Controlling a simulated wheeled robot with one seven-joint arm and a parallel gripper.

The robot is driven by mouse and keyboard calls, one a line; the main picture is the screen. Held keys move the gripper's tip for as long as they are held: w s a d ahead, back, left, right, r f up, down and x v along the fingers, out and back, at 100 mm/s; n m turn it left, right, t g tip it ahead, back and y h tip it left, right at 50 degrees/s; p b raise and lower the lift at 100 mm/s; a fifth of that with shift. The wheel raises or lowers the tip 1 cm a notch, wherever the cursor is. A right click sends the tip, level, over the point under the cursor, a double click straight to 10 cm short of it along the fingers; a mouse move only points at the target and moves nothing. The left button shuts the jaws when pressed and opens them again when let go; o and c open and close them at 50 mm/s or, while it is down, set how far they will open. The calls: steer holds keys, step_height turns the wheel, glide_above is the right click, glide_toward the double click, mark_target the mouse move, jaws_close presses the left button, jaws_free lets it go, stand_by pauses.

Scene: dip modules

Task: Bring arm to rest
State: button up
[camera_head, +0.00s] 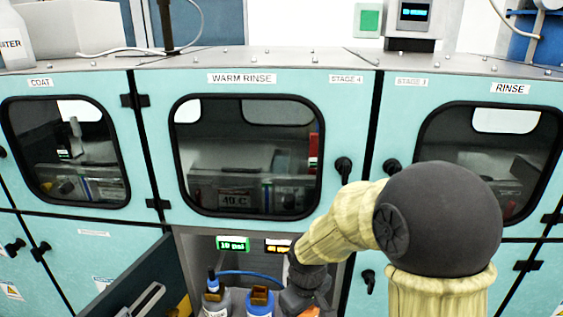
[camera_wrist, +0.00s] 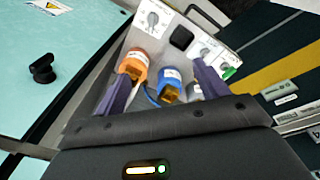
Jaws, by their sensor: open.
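My arm, with a cream sleeve and a dark round elbow, reaches from the right side of the head view down to the open lower cabinet (camera_head: 200,245). My gripper (camera_wrist: 161,74) shows in the wrist view with its two purple-grey fingers spread apart. Nothing is seen held between them. Beyond the fingers are an orange bottle (camera_wrist: 133,65), a blue bottle (camera_wrist: 169,76) and a grey bottle (camera_wrist: 194,91). In the head view the grey bottle (camera_head: 214,303) and blue bottle (camera_head: 260,307) stand left of my wrist. My wrist hides much of what is behind it.
The open cabinet door (camera_head: 150,285) swings out at lower left. Teal panels with windows and black knobs (camera_head: 343,166) line the front. A control panel (camera_wrist: 178,38) with dials stands behind the bottles. A blue hose (camera_head: 240,273) runs near the bottles.

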steer(key=s+d+r+m+t, duration=0.1)
steer(key=s+d+r+m, duration=0.2)
steer(key=s+d+m, duration=0.4)
steer(key=s+d, duration=0.1)
steer(key=d, duration=0.2)
steer(key=shift+s+d+r+m+p, duration=0.15)
steer(key=shift+s+r+m+p, duration=0.05)
steer(key=shift+m+p, duration=0.2)
